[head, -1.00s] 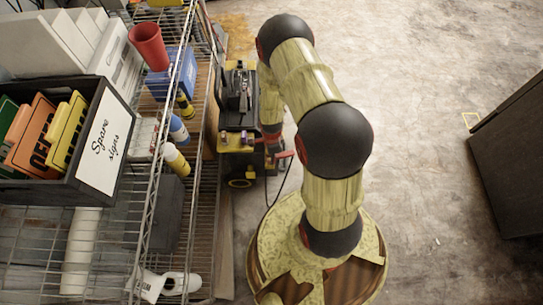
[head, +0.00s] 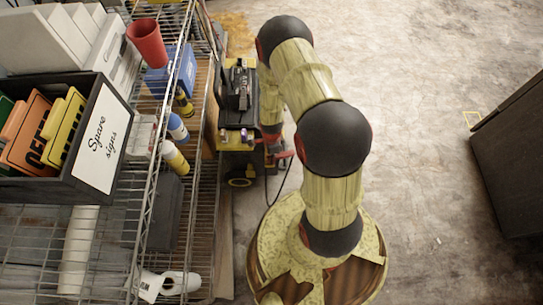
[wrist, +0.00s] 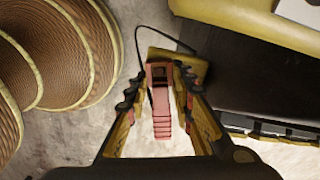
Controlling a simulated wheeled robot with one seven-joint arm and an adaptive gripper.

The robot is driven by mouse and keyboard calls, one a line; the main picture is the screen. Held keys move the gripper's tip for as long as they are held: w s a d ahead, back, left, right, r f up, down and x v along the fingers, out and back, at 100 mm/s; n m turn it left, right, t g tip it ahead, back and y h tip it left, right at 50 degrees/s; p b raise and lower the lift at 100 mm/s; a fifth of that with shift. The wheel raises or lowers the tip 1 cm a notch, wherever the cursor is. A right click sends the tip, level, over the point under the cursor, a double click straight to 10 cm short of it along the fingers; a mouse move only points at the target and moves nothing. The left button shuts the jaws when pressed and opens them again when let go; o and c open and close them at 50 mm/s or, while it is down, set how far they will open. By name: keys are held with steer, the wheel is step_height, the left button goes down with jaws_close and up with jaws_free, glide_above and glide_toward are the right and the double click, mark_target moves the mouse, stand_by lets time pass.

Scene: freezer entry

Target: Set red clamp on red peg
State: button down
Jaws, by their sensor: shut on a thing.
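In the wrist view, the red clamp (wrist: 161,103) lies lengthwise between the two fingers of my gripper (wrist: 161,82). The gripper is shut on it near the fingertips. A yellow block-like part (wrist: 190,66) shows just beyond the clamp. In the head view, small red parts (head: 284,156) show beside the black and yellow cart (head: 238,110), near the end of my arm. I cannot make out the red peg clearly in either view.
A wire shelf (head: 150,215) stands left of the cart, holding a black "Spare signs" box (head: 50,190), a red cup (head: 147,42) and bottles. A dark cabinet (head: 510,150) stands at right. A cable (head: 285,182) hangs near the cart. Open concrete floor lies between.

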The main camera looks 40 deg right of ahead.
steer(key=shift+f+b, duration=0.35)
steer(key=shift+f, duration=0.2)
steer(key=c, duration=1.5)
jaws_free()
steer(key=shift+o, duration=0.2)
step_height(320, 180, up, 12)
